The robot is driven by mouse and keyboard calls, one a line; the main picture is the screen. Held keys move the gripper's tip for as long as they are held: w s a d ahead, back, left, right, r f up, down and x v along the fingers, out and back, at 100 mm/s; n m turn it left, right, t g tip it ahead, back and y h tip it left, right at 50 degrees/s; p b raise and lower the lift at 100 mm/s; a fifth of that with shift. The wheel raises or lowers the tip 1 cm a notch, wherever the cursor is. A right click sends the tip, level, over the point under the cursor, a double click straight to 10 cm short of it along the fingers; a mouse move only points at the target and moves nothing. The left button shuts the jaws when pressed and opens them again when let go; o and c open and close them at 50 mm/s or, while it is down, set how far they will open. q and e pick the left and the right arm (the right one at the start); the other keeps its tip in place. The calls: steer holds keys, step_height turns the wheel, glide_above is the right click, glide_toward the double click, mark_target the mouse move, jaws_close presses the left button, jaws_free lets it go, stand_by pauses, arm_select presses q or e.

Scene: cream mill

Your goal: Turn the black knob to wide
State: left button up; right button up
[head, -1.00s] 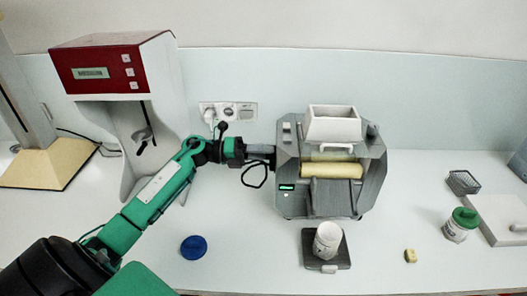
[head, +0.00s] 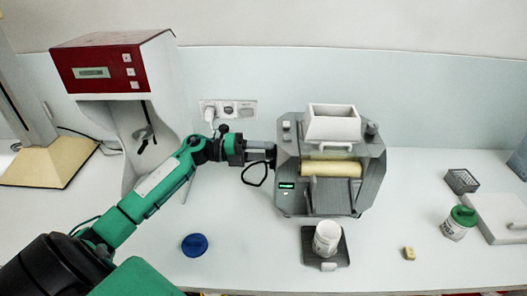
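The grey mill (head: 288,165) stands in the middle with a white hopper (head: 333,124) and a cream roller (head: 331,169). A dark knob (head: 372,129) sits on its top right; its setting is too small to read. My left gripper (head: 272,154) reaches the mill's left side, with its fingertips at the housing. Whatever is between the fingers is hidden, and I cannot tell whether they are shut. My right gripper is out of view.
A red and white machine (head: 100,68) stands at the left. A white jar (head: 326,238) stands on a dark plate (head: 308,259) before the mill. A blue lid (head: 194,245), a yellow block (head: 409,253) and a green-lidded jar (head: 459,222) lie around.

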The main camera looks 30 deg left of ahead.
arm_select(q)
steer(key=shift+o, duration=1.3)
steer(key=b+v, duration=0.3)
steer(key=v, duration=0.4)
steer(key=shift+a, duration=0.25)
steer(key=shift+s, duration=0.1)
